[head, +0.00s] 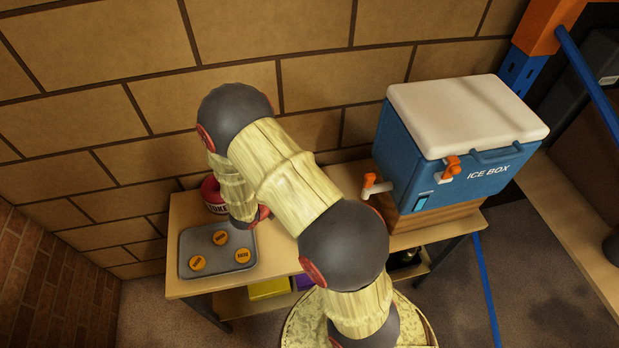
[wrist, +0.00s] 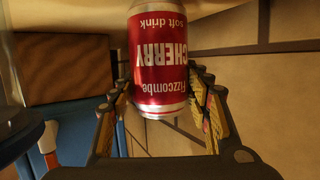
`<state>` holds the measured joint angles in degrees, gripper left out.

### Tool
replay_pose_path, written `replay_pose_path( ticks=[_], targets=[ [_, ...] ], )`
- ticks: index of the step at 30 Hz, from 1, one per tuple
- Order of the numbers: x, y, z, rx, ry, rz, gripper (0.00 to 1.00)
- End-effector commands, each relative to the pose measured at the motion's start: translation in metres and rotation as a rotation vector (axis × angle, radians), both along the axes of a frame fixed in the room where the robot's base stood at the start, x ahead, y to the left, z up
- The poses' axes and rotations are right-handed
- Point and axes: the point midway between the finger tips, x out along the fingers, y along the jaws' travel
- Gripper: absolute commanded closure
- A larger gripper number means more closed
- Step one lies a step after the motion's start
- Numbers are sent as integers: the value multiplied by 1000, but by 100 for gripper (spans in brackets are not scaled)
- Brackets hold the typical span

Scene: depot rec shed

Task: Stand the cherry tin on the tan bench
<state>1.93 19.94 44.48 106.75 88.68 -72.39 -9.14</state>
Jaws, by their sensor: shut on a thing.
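The cherry tin (wrist: 160,75) is red with silver ends and white lettering that reads upside down in the wrist view. My gripper (wrist: 160,86) is shut on it, with one finger on each side. The tin's silver-rimmed end points to the bottom of that picture; the other end is cut off by the top edge, so I cannot tell whether it touches anything. The tan bench (head: 183,216) stands against the block wall in the head view. There my arm reaches over the bench and hides the gripper and the tin.
On the bench's left end are a grey tray (head: 212,272) with several orange discs and a red lettered object (head: 211,193) partly behind my arm. A blue ice box (head: 460,165) with a white lid sits on a wooden stand (head: 432,219) at the right end.

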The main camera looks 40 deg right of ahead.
Motion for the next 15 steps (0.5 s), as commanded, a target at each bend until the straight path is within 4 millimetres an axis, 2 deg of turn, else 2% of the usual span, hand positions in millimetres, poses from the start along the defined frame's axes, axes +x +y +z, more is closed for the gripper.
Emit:
replay_pose_path(
  ticks=[15],
  targets=[
    [0,0,-8,-1,-1,0,95]
  ],
)
